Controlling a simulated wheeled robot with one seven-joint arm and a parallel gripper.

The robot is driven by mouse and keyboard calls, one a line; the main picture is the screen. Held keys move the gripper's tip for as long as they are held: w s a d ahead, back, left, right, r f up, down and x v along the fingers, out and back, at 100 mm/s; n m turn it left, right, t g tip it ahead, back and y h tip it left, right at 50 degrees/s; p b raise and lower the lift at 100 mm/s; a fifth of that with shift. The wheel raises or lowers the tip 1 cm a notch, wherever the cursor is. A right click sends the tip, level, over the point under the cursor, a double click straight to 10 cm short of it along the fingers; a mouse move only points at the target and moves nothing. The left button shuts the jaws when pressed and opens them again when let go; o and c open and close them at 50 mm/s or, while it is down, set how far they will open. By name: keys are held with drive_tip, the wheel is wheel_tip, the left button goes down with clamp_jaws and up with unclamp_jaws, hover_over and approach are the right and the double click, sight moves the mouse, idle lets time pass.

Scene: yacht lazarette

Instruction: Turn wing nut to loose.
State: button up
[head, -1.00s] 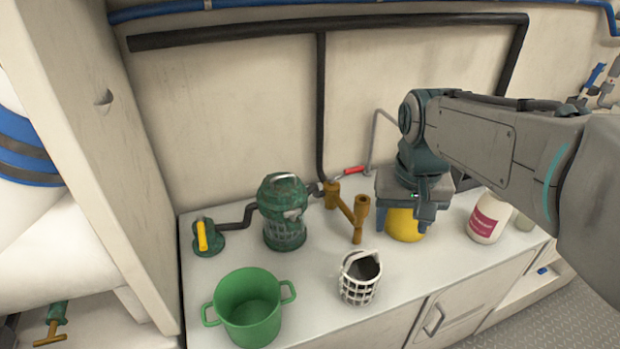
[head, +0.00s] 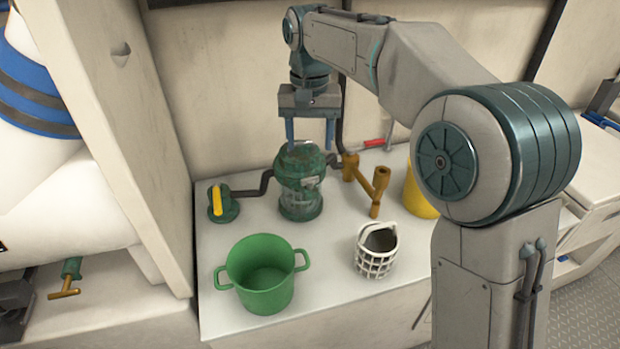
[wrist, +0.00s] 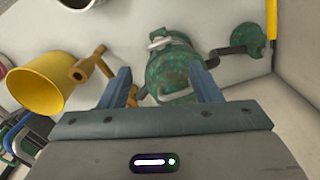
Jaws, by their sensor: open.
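The green strainer housing (head: 300,190) stands upright on the white counter, with a worn lid and a see-through lower body. In the wrist view the housing (wrist: 172,68) shows between my fingers, with a pale curved metal piece (wrist: 168,41) and another pale piece (wrist: 175,94) on it. I cannot tell surely which is the wing nut. In the head view the lid's top is partly hidden by my fingers. My gripper (head: 310,138) points down over the lid, its two blue fingers apart and empty. Whether it touches the lid is unclear.
A green pot (head: 262,285) stands in front, with a white basket (head: 376,255) to its right. A brass pipe fitting (head: 378,190) and yellow bucket (head: 416,195) are right of the housing. A yellow-handled valve (head: 218,203) is left. The wall is close behind.

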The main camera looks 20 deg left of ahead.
sight(310, 178)
wheel_tip(310, 178, down, 10)
drive_tip(key=shift+f+b, duration=0.2)
drive_tip(key=shift+b, duration=0.8)
drive_tip(key=c, duration=0.9)
